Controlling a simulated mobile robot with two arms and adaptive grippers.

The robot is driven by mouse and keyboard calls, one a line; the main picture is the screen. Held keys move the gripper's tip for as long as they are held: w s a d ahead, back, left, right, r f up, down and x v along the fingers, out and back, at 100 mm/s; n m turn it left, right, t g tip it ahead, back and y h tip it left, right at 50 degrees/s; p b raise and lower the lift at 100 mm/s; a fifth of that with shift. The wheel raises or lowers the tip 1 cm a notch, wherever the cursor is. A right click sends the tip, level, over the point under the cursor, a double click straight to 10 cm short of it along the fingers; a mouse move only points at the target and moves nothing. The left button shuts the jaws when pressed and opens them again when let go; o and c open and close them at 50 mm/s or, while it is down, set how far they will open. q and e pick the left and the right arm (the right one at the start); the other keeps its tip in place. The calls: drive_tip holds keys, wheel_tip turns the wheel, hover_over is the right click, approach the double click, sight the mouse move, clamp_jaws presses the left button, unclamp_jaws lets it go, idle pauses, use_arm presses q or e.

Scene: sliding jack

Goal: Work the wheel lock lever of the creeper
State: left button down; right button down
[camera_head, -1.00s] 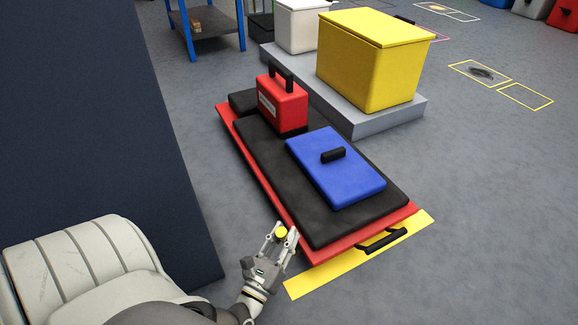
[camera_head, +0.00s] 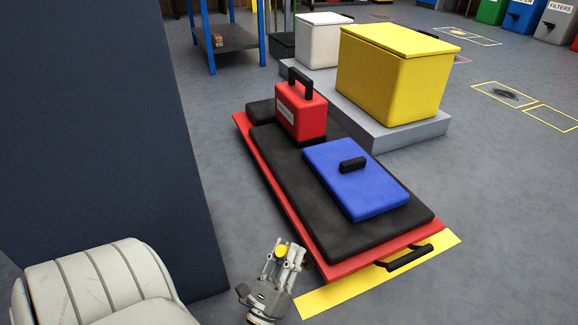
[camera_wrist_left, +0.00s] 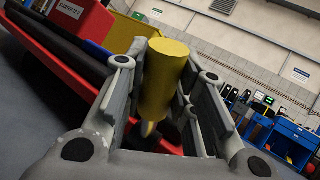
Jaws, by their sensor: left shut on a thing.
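The creeper (camera_head: 270,180) is a low red board with black padding, lying on the floor in the middle of the head view. A yellow knob (camera_head: 281,251), the end of the wheel lock lever, shows at its near left edge. My left gripper (camera_head: 284,252) is shut on this lever. In the left wrist view the yellow lever (camera_wrist_left: 164,82) stands between the fingers of the gripper (camera_wrist_left: 165,100), and the creeper's red edge (camera_wrist_left: 50,65) is behind it. The lever's lower end and the wheel are mostly hidden. My right gripper is not in view.
A red case (camera_head: 300,112) and a blue box (camera_head: 355,190) lie on the creeper. A black handle (camera_head: 408,258) is at its near end, over a yellow floor strip (camera_head: 330,295). A yellow bin (camera_head: 392,80) stands on a grey platform (camera_head: 425,132).

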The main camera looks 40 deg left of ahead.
use_arm(q)
drive_tip(key=c, duration=1.2)
unclamp_jaws()
drive_tip(key=shift+o, duration=0.2)
drive_tip(key=shift+r, duration=0.15)
wheel_tip(320, 180, up, 10)
drive_tip(key=shift+f, duration=0.1)
drive_tip(key=shift+c, duration=0.2)
